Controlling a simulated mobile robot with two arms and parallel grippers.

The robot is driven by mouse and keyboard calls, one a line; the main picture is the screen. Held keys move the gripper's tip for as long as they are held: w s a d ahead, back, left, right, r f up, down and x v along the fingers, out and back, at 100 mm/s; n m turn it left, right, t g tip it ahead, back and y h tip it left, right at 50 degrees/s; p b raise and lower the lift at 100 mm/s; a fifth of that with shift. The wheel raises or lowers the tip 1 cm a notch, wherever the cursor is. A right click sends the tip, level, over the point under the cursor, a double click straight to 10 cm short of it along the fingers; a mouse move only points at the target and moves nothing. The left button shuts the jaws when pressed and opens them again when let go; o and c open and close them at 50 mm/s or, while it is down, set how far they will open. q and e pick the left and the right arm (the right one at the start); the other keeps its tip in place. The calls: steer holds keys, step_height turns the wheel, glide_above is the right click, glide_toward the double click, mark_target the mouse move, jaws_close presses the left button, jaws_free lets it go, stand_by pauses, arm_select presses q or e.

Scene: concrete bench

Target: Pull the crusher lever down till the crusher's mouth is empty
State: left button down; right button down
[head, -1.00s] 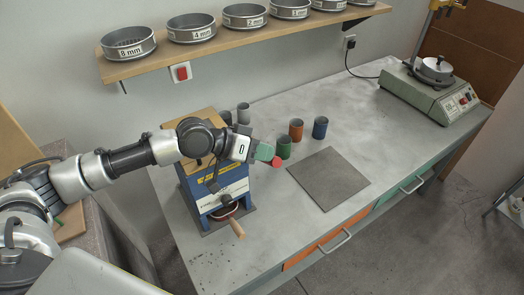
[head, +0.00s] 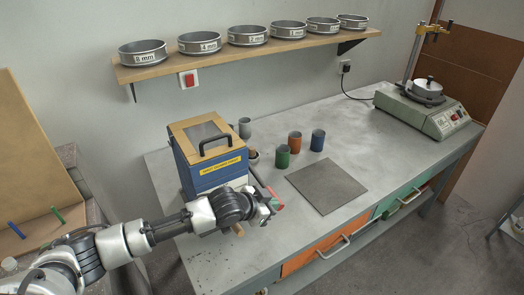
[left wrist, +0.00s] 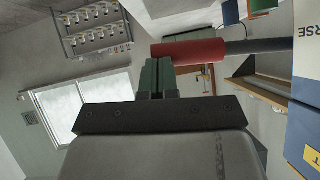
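The crusher (head: 208,160) is a blue box with a wooden top and black carrying handle, at the bench's left end. Its lever, a dark rod (head: 259,180) with a red grip (head: 278,208), slopes down along its right side. In the left wrist view the red grip (left wrist: 195,50) lies across my fingertips. My left gripper (head: 272,200) is at the grip; its green fingers (left wrist: 157,75) are close together, and the grip does not appear between them. A small round part with brown in it (head: 252,156) shows beside the box; I cannot tell whether it is the mouth. My right gripper is out of view.
Green (head: 282,157), orange (head: 295,142) and blue (head: 318,140) cups stand on the bench right of the crusher, behind a flat grey plate (head: 326,187). A grey cup (head: 245,128) stands behind. A shelf of sieves (head: 240,58) hangs above; a green machine (head: 436,112) stands far right.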

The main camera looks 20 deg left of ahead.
arm_select(q)
step_height(320, 180, down, 3)
steer(key=shift+w+r+b, duration=0.15)
steer(key=shift+r+b, duration=0.05)
steer(key=shift+b, duration=0.2)
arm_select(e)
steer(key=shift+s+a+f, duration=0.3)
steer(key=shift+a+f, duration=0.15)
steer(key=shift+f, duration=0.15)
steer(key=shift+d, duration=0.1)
